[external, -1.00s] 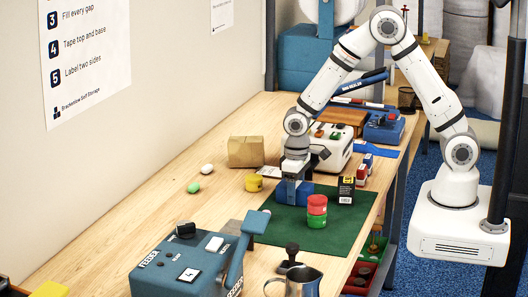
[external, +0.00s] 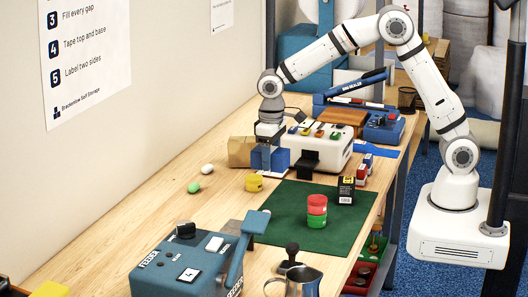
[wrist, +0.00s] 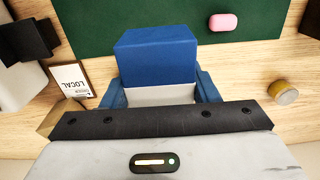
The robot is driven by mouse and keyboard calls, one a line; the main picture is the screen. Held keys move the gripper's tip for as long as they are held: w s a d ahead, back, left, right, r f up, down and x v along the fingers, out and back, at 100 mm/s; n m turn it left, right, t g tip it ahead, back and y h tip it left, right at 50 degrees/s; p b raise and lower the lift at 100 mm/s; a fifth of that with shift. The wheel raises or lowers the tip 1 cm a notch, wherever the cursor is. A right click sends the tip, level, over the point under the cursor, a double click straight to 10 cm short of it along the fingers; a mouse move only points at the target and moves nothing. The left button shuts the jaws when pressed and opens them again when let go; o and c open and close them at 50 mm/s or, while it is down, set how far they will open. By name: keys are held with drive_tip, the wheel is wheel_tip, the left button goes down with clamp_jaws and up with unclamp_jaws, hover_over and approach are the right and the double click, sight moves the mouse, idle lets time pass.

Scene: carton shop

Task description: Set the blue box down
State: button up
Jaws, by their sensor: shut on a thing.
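The blue box (external: 270,158) is held in my gripper (external: 270,150), beside the brown carton and off the green mat (external: 282,226). It appears raised above the table, but the exact gap cannot be told. In the wrist view the blue box (wrist: 155,55) sits between the two blue fingers of my gripper (wrist: 160,92), which are shut on it. The green mat (wrist: 120,18) lies beyond the box in that view.
The brown carton (external: 240,151) stands behind the held box. A white machine (external: 325,143) is to its right. A yellow tin (external: 254,183) and green and white eggs are nearby. A red and green stack (external: 317,210) and a black-yellow box (external: 346,190) stand on the mat.

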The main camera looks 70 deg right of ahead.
drive_tip(key=w+a+p, duration=0.1)
drive_tip(key=w+a, duration=0.7)
drive_tip(key=w, duration=0.2)
approach(206, 217)
wheel_tip(206, 217, down, 6)
drive_tip(key=p, duration=0.3)
drive_tip(key=shift+f, duration=0.15)
drive_tip(key=shift+f, duration=0.1)
drive_tip(key=o, duration=1)
drive_tip(key=shift+w, duration=0.1)
wheel_tip(206, 217, up, 12)
drive_tip(key=b, duration=0.2)
drive_tip(key=shift+d+r+b, duration=0.1)
drive_tip(key=shift+r+b, duration=0.1)
drive_tip(key=shift+b, duration=0.2)
